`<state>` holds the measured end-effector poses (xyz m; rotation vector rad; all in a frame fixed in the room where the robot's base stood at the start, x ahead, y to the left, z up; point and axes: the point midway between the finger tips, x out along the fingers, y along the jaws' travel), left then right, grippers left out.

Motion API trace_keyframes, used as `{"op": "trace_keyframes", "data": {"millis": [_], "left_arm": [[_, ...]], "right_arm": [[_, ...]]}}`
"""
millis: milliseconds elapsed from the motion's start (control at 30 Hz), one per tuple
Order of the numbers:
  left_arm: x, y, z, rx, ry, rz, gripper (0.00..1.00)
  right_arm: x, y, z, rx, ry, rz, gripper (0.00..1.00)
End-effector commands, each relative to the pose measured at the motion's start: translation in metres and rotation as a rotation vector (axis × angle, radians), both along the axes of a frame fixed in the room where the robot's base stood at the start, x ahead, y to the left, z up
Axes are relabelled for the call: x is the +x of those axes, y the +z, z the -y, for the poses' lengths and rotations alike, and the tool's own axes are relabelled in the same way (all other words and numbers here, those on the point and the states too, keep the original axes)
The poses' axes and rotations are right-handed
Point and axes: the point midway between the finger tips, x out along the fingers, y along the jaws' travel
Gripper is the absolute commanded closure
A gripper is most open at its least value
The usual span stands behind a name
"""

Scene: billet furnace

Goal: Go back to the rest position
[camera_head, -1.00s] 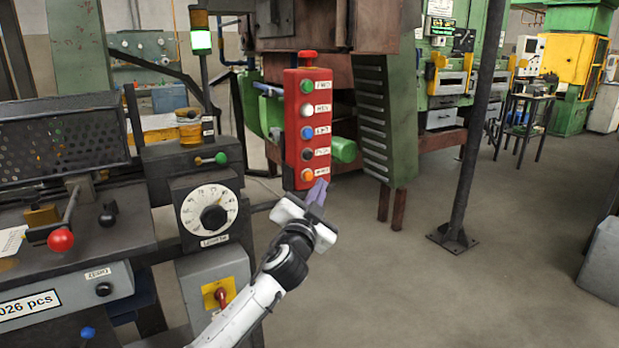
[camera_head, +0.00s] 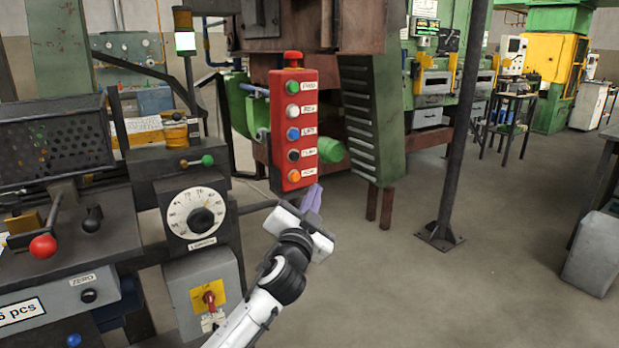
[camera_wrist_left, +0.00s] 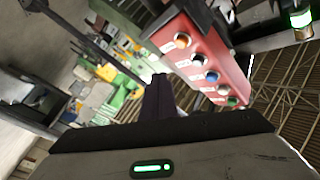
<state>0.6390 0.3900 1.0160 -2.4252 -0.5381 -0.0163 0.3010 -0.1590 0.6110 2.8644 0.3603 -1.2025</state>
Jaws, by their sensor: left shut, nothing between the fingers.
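My left gripper (camera_head: 311,199) is in the head view just below the red button box, with its white and black arm coming up from the bottom. Its purple-grey fingers are shut and hold nothing; they also show in the left wrist view (camera_wrist_left: 158,98). The fingertips are near the box's lower end, and I cannot tell the exact gap. The red button box (camera_head: 310,112) hangs upright with a column of coloured buttons and a red knob on top. It also shows tilted in the left wrist view (camera_wrist_left: 193,50). My right gripper is not in view.
On the left stands a machine with a white dial (camera_head: 195,214), a red-yellow switch (camera_head: 209,298) and a red-knobbed lever (camera_head: 42,246). A dark post (camera_head: 452,140) rises at the right. A grey block (camera_head: 596,254) sits at the right edge. The floor (camera_head: 430,300) between is clear.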

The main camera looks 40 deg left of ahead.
Motion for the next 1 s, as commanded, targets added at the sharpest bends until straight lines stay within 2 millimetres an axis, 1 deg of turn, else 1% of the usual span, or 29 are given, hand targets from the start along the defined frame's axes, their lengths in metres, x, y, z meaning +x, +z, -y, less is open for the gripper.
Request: {"op": "trace_keyframes", "data": {"millis": [233, 267, 300, 367, 467, 500, 567, 600, 667, 700, 767, 800, 867, 900, 967, 1000], "left_arm": [[0.0, -0.002, 0.0, -0.001, -0.001, -0.003, 1.0], [-0.001, -0.005, 0.001, -0.004, -0.005, -0.008, 1.0], [-0.002, -0.012, 0.004, -0.01, -0.011, -0.02, 1.0], [-0.005, -0.031, 0.011, -0.025, -0.03, -0.052, 1.0], [-0.018, -0.084, 0.031, -0.076, -0.08, -0.139, 1.0], [-0.026, -0.109, 0.041, -0.103, -0.106, -0.183, 1.0], [-0.043, -0.15, 0.058, -0.15, -0.145, -0.252, 1.0], [-0.056, -0.175, 0.07, -0.184, -0.171, -0.298, 1.0], [-0.078, -0.212, 0.087, -0.236, -0.205, -0.367, 1.0], [-0.095, -0.236, 0.099, -0.274, -0.228, -0.412, 1.0], [-0.122, -0.269, 0.117, -0.332, -0.258, -0.476, 1.0], [-0.142, -0.29, 0.129, -0.373, -0.277, -0.521, 1.0], [-0.173, -0.318, 0.148, -0.438, -0.302, -0.585, 1.0], [-0.195, -0.335, 0.159, -0.482, -0.315, -0.624, 1.0], [-0.227, -0.356, 0.177, -0.547, -0.333, -0.682, 1.0], [-0.248, -0.368, 0.187, -0.59, -0.341, -0.715, 1.0]], "right_arm": [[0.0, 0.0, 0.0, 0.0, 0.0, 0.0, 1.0], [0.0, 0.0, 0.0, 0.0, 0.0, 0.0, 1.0], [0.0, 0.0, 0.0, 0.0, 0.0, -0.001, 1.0], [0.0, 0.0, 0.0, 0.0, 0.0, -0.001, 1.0], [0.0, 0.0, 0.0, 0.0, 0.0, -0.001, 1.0], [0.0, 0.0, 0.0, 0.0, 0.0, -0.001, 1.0], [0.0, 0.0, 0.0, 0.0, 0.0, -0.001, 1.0], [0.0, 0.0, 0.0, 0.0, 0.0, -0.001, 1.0], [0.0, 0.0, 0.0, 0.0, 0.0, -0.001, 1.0], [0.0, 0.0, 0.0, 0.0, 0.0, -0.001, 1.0], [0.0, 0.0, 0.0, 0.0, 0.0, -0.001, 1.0], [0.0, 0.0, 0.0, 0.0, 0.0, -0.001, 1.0], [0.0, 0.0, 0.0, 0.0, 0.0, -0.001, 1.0], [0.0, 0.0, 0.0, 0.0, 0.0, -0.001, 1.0], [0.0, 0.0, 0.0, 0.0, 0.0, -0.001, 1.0], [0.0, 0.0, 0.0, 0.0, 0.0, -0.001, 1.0]]}}
